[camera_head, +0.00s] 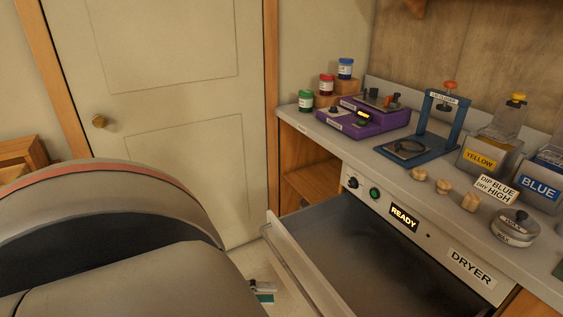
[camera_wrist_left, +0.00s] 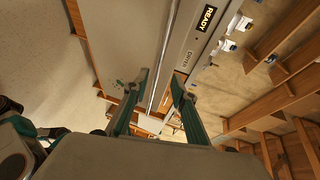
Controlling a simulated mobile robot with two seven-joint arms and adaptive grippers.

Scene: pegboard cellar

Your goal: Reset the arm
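My left gripper (camera_head: 263,291) shows only as a small teal and grey piece low in the head view, beside the front of the open drawer. Most of it is hidden behind my own large beige arm link. In the left wrist view my left gripper (camera_wrist_left: 160,78) has its two fingers apart, with nothing seen held between them. The drawer's long front rail (camera_wrist_left: 164,55) appears beyond the fingertips; I cannot tell any contact. My right gripper is in neither view.
The dryer drawer (camera_head: 290,262) stands pulled out, its visible inside dark and empty. The counter (camera_head: 383,166) above holds a purple device (camera_head: 366,122), a blue stand (camera_head: 410,150), yellow (camera_head: 478,158) and blue (camera_head: 540,187) containers, jars and wooden knobs. A closed door (camera_head: 180,120) is behind.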

